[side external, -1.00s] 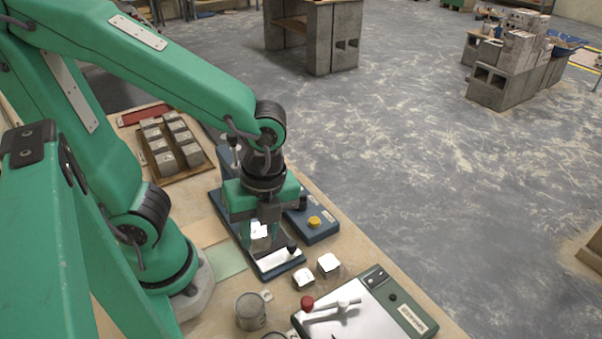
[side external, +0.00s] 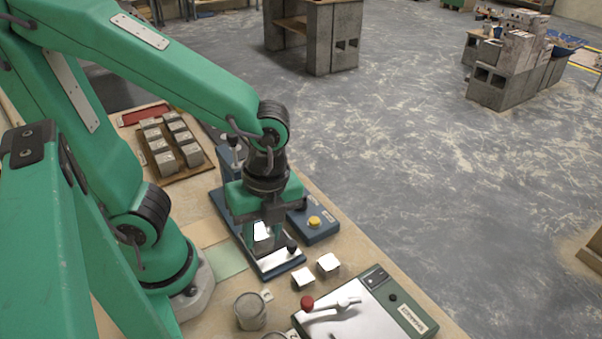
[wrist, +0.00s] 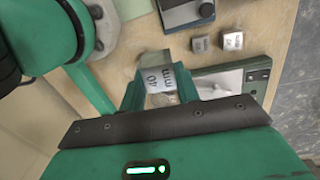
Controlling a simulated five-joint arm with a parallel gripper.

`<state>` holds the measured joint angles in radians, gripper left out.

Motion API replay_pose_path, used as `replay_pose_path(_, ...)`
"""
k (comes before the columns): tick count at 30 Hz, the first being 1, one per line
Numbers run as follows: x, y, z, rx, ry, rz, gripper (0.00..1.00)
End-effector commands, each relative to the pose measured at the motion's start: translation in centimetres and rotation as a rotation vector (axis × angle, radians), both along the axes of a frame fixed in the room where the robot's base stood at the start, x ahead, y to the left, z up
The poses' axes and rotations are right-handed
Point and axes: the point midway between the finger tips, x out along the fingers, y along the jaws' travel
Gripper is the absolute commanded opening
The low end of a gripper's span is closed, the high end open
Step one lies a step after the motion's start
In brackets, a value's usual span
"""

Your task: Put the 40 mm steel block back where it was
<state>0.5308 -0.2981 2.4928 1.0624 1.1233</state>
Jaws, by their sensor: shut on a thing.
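My gripper (side external: 264,238) hangs above the blue-based stand (side external: 258,267) in the side view. Its fingers are shut on the steel block (wrist: 155,72), whose face is marked "40 mm" in the wrist view. In the side view the held block (side external: 262,231) shows as a bright patch between the fingers, and its underside is hard to make out. It appears to be off the stand's shiny plate (side external: 280,262), though the gap is unclear. Two smaller steel blocks, one at the left (side external: 303,278) and one at the right (side external: 328,262), stand on the bench near the stand.
A blue box with a yellow button (side external: 314,222) sits behind the stand. A lever device with a red knob (side external: 307,302) and a metal mug (side external: 250,312) are in front. A pale green sheet (side external: 226,259) lies at the left. A tray (side external: 190,174) of grey cubes stands farther back.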

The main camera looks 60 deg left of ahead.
Motion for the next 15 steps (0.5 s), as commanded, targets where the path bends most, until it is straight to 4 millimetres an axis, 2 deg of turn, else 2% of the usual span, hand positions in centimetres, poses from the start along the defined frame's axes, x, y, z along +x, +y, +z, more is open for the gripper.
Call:
replay_pose_path(8,1.7,-1.6,0.0,0.006,-0.030,0.178,0.00)
replay_pose_path(15,3.7,-3.5,-0.2,0.007,-0.066,0.404,0.00)
